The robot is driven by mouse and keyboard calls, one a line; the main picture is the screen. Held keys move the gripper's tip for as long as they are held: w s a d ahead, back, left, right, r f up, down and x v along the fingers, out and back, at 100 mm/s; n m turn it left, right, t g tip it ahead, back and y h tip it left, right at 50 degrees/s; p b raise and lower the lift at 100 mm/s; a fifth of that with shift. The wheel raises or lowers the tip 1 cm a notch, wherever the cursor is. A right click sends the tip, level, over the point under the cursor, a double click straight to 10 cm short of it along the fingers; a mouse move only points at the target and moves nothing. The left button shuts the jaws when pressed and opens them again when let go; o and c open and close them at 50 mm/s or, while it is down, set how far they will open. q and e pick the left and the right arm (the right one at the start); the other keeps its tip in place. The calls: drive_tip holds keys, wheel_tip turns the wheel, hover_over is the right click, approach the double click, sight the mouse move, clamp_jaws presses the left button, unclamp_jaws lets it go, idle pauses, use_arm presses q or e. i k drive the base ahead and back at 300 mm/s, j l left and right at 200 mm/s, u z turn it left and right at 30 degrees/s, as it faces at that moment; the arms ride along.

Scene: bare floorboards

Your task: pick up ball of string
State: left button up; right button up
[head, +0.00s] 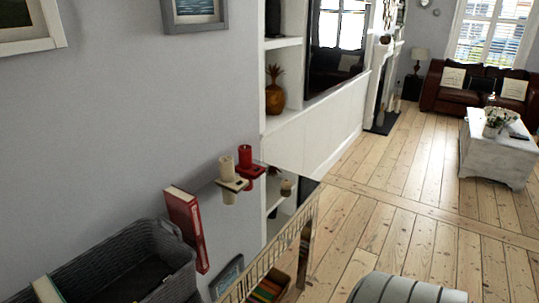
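A small brown, roundish object (286,187) sits near the far right end of a glossy, reflective cabinet top (232,205). It may be the ball of string, but it is too small to be sure. Just left of it stand a red candle (245,157) and a cream candle (226,168), each on a flat holder. The brown object stands apart from the holders. Neither of my grippers shows in the head view.
A red book or binder (187,225) stands against the wall. A grey woven basket (105,258) fills the near left. Books show in the cabinet's open front (270,287).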

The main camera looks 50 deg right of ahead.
sight(285, 184)
drive_tip(key=z, duration=1.85)
drive_tip(key=i+l+u, duration=0.2)
drive_tip(key=u, duration=0.8)
drive_tip(key=i+l+u, duration=0.3)
drive_tip(key=l, duration=0.4)
drive_tip(key=l+u, duration=0.25)
drive_tip(key=l, duration=0.5)
drive_tip(key=i+l+u, duration=0.15)
drive_tip(key=l+u, duration=0.15)
drive_tip(key=l, duration=0.45)
